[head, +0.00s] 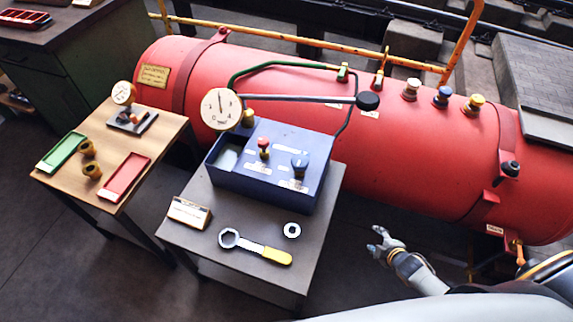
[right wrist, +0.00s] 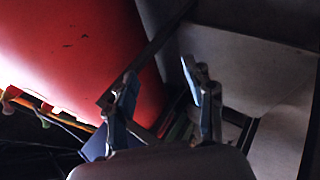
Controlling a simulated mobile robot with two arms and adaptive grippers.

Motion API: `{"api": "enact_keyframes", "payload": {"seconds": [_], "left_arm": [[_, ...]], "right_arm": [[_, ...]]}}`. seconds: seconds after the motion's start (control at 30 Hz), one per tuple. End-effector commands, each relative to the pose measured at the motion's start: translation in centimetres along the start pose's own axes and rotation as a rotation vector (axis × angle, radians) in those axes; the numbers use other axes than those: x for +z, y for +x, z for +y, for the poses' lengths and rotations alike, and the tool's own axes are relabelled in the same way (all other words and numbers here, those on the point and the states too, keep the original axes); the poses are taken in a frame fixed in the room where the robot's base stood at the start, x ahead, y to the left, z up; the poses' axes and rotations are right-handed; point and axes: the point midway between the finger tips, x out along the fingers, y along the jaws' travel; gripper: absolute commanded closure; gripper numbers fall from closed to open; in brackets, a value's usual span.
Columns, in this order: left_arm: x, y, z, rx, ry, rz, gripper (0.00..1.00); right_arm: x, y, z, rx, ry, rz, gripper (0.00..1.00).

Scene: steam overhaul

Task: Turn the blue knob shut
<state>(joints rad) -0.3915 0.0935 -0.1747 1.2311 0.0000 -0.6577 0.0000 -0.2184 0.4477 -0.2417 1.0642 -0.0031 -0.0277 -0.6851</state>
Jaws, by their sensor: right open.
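A blue knob (head: 300,160) stands on top of the blue box (head: 240,182), right of a small red knob (head: 263,145). My right gripper (head: 378,242) is open and empty, right of the grey table and well below both blue knobs in the head view. Its two open fingers also show in the right wrist view (right wrist: 164,88), with nothing between them. My left gripper is out of view.
The red boiler (head: 290,88) lies behind the grey table (head: 195,233). A wrench (head: 255,246), a nut (head: 292,230) and a small sign (head: 189,212) lie in front. Dark floor is open between table and gripper.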

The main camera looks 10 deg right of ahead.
Motion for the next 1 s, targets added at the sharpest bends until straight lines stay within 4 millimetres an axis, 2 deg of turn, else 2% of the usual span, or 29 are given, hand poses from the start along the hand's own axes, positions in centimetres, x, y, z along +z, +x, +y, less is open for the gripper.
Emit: {"api": "enact_keyframes", "payload": {"seconds": [0.03, 0.17, 0.2, 0.3, 0.4, 0.53, 0.7, 0.83, 1.0], "left_arm": [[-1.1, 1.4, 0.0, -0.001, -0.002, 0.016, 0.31], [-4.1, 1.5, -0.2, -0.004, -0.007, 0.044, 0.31], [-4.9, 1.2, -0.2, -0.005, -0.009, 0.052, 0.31], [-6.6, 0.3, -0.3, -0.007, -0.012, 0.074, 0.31], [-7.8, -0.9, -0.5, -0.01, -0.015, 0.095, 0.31], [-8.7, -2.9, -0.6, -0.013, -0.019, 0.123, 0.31], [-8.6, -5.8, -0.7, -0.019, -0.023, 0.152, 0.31], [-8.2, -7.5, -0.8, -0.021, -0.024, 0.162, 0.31], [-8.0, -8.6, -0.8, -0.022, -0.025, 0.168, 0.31]], "right_arm": [[0.0, 1.9, 2.5, 0.067, -0.112, 0.039, 0.47], [-2.4, 3.2, 10.1, 0.255, -0.456, 0.136, 0.47], [-3.4, 3.2, 12.1, 0.316, -0.568, 0.162, 0.47], [-6.5, 2.4, 16.4, 0.473, -0.846, 0.216, 0.47], [-10.0, 0.8, 19.4, 0.639, -1.119, 0.256, 0.47], [-14.8, -2.2, 21.0, 0.865, -1.461, 0.289, 0.47], [-19.8, -6.5, 20.3, 1.133, -1.809, 0.304, 0.47], [-22.0, -8.8, 19.4, 1.269, -1.957, 0.302, 0.47], [-23.0, -10.0, 19.0, 1.331, -2.019, 0.298, 0.47]]}}
